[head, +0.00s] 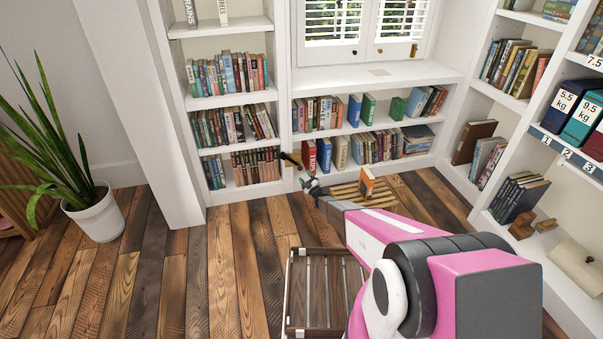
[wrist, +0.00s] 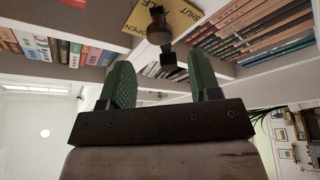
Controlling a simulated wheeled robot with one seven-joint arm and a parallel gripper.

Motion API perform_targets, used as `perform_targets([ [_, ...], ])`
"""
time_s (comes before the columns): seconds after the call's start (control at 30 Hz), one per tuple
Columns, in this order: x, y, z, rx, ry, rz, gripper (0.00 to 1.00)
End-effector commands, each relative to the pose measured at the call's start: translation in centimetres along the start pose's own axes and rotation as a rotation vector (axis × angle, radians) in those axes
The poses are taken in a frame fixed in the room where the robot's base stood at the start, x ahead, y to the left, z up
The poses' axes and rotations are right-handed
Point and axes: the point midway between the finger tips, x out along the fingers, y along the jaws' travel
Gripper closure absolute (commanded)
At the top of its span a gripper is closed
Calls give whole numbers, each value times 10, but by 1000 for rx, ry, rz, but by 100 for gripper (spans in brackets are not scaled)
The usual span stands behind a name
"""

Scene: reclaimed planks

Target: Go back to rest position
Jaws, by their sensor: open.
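My gripper (head: 308,184) is at the end of my outstretched arm, close to the white divider between two bookcase sections. In the wrist view its two green-padded fingers (wrist: 162,68) are wide apart, with nothing held between them. A dark lever (head: 290,160) sits on a yellow plate on the divider, just above and left of my gripper in the head view. In the wrist view the lever (wrist: 160,28) shows ahead of the fingers, apart from them.
Shelves of books (head: 255,168) stand behind and beside my gripper. A right-hand bookcase (head: 480,95) and a potted plant (head: 100,217) flank the room. The plank floor (head: 215,275) at left is clear.

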Motion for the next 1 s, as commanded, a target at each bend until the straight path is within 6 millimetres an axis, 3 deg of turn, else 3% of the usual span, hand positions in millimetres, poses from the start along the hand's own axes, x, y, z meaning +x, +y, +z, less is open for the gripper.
perform_targets([
  [0.17, -18, -1, 0, 0, 0, -1, 43],
  [0.67, -18, 2, -1, 1, -7, -2, 43],
  [0.87, -22, 39, -17, 33, -138, -16, 43],
  [1.0, -33, 84, -34, 92, -324, -33, 43],
])
